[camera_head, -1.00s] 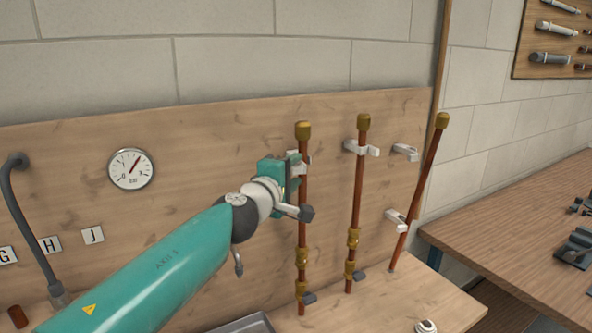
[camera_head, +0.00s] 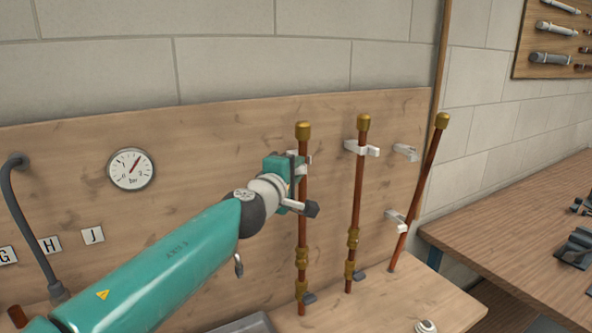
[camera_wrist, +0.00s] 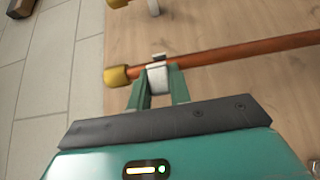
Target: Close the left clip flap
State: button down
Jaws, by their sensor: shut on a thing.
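The left copper pipe (camera_head: 302,225) stands upright against the wooden board, with a brass cap on top. Its pale clip (camera_head: 306,158) shows just below the cap, partly hidden by my gripper (camera_head: 294,166). In the wrist view, the clip (camera_wrist: 157,77) sits between the two green fingers of my gripper (camera_wrist: 159,82), which are shut on it. The pipe (camera_wrist: 225,55) crosses the clip there, its brass cap (camera_wrist: 117,76) to the left. A small tab shows on the far side of the pipe. I cannot tell whether the flap is fully down.
A middle pipe (camera_head: 357,200) stands in a white clip (camera_head: 361,148). A right pipe (camera_head: 420,190) leans outward beside two clips (camera_head: 405,152), (camera_head: 396,217). A gauge (camera_head: 131,169) and a grey hose (camera_head: 32,228) are at the left. A workbench (camera_head: 520,220) stands at the right.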

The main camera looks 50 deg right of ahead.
jog(key=shift+s+n+t, duration=0.1)
jog(key=shift+n+t, duration=0.2)
jog(key=shift+t, duration=0.1)
jog(key=shift+s+d+f+n+t+y, duration=0.1)
jog(key=shift+s+d+n+t+y, duration=0.05)
jog(key=shift+n+t+y, duration=0.55)
jog(key=shift+s+d+n+t+y, duration=0.15)
jog(key=shift+n+t+y, duration=0.2)
jog(key=shift+t, duration=0.55)
jog(key=shift+s+d+f+n+t+y, duration=0.1)
jog(key=shift+d+n+t+y, duration=0.05)
jog(key=shift+n+t+y, duration=0.65)
jog(key=shift+s+d+r+n+t+y, duration=0.1)
jog(key=shift+d+n+t+y, duration=0.1)
jog(key=shift+n+t+y, duration=0.65)
jog(key=shift+s+d+f+n+t+y, duration=0.1)
jog(key=shift+d+n+t+y, duration=0.05)
jog(key=shift+n+t+y, duration=0.65)
jog(key=shift+s+d+n+t+y, duration=0.1)
jog(key=shift+d+n+t+y, duration=0.4)
jog(key=shift+n+y, duration=1.1)
jog(key=shift+d+n+t+y, duration=0.3)
jog(key=shift+n+t+y, duration=0.45)
jog(key=shift+y, duration=1.45)
jog(key=shift+s+d+n+t+y, duration=0.1)
jog(key=shift+d+n+t+y, duration=0.35)
jog(key=shift+n+y, duration=1.2)
jog(key=shift+y, duration=0.45)
jog(key=c, duration=1.3)
grip_release()
